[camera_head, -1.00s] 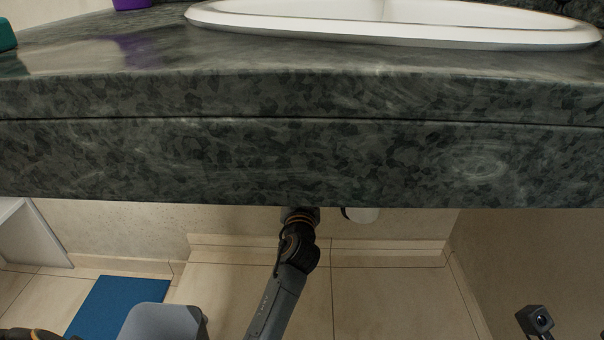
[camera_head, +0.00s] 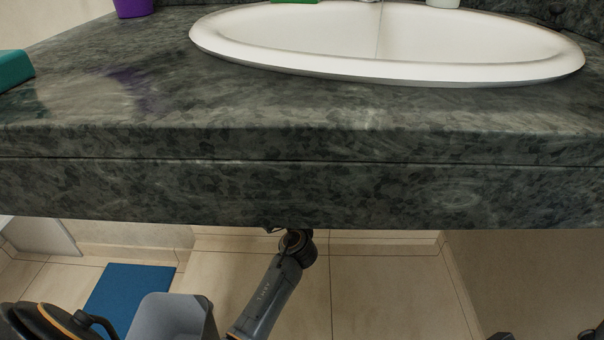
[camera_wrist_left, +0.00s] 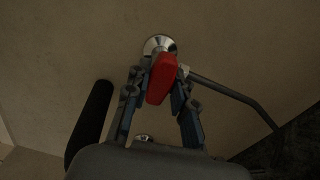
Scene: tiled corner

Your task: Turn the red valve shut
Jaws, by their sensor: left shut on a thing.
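The red valve handle (camera_wrist_left: 162,78) shows in the left wrist view, in front of a round chrome fitting (camera_wrist_left: 158,43) on the beige wall. My left gripper (camera_wrist_left: 159,86) is shut on the handle, with one finger on each side of it. In the head view the valve and the left gripper are hidden below the dark stone counter (camera_head: 300,190). An arm link of mine reaches under the counter's front edge there. My right gripper cannot be made out; only small dark parts show at the bottom right edge.
A white oval sink (camera_head: 330,65) is set in the counter. A purple cup (camera_head: 134,8) and a teal object (camera_head: 14,72) stand on its left. A thin grey pipe (camera_wrist_left: 232,93) runs right of the valve.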

